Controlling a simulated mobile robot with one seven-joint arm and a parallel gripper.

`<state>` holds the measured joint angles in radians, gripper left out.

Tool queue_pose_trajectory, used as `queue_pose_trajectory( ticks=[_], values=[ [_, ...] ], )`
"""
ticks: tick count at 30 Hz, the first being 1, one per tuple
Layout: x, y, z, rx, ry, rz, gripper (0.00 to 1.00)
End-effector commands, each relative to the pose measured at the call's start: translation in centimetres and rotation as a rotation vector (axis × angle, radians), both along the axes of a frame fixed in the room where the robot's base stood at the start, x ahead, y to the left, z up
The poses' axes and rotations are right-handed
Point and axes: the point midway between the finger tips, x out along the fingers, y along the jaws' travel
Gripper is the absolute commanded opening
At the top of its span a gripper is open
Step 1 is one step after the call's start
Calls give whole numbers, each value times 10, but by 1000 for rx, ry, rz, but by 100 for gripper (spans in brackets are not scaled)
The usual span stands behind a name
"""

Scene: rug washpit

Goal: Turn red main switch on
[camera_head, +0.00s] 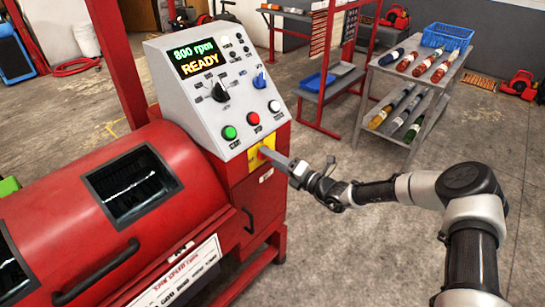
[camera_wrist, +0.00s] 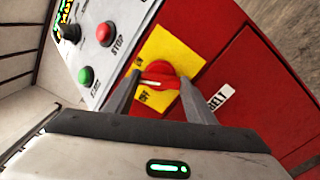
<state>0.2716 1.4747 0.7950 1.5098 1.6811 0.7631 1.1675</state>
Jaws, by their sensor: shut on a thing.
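The red main switch (camera_wrist: 158,72) is a round red knob on a yellow plate (camera_wrist: 186,54). The plate carries "OFF" and "ON" lettering. I cannot tell for certain which mark the knob points to. The panel display (camera_head: 196,58) is lit and reads "800 rpm READY".
Green (camera_head: 230,132) and red (camera_head: 253,119) push buttons sit just above the switch. A red drum machine (camera_head: 190,165) fills the left. A grey shelf cart (camera_head: 400,92) with rolled items and a blue basket (camera_head: 447,37) stands back right. The concrete floor between is clear.

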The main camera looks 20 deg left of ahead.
Motion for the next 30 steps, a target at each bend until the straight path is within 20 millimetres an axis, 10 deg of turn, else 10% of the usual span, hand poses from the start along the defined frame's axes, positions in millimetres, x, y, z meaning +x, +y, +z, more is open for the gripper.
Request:
queue_pose_trajectory(
  ticks=[30],
  values=[
    [0,-1,-1,183,445,0,28]
  ],
)
